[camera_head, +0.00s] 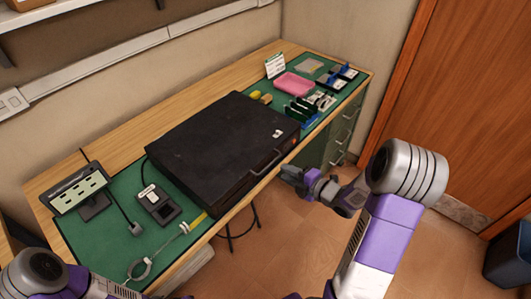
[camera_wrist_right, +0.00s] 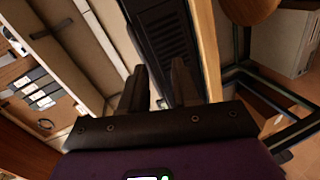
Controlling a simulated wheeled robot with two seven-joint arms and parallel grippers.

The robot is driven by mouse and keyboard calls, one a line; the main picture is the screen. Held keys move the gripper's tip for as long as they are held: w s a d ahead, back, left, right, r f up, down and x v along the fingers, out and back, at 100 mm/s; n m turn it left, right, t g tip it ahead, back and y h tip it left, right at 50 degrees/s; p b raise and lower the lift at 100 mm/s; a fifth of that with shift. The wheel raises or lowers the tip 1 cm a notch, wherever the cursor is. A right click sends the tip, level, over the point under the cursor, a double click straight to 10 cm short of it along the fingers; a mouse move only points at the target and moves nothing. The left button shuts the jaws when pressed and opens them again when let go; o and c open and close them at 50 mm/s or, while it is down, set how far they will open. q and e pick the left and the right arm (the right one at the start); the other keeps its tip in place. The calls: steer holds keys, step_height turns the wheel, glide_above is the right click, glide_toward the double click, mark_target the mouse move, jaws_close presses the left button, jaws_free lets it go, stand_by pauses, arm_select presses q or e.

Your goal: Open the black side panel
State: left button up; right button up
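A large black case (camera_head: 215,145) lies flat on the green mat. Its side panel (camera_head: 245,180) faces the table's front edge and has a handle (camera_head: 264,163). My right gripper (camera_head: 290,174) is just in front of the case's right part, beyond the table edge, and does not visibly hold anything. In the right wrist view its two fingers (camera_wrist_right: 158,88) stand apart, with a black vented surface (camera_wrist_right: 170,40) right ahead of them. I cannot tell whether they touch it. Part of my left arm shows at the lower left; its gripper is out of the picture.
Drawers (camera_head: 343,135) are under the table's right end. The floor in front is open.

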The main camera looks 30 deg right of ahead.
mark_target(273, 161)
steer(key=shift+w+a+r+n+y+b, duration=0.15)
steer(key=shift+w+a+n, duration=0.25)
steer(key=shift+w, duration=0.7)
steer(key=shift+w+a+r+n+y+b, duration=0.1)
steer(key=shift+w+a+n+b, duration=0.2)
steer(key=shift+w, duration=0.85)
steer(key=shift+w+a+r+n+y+b, duration=0.15)
steer(key=shift+w+a+n, duration=0.3)
steer(key=shift+w, duration=0.65)
steer(key=shift+d+f, duration=0.1)
jaws_close()
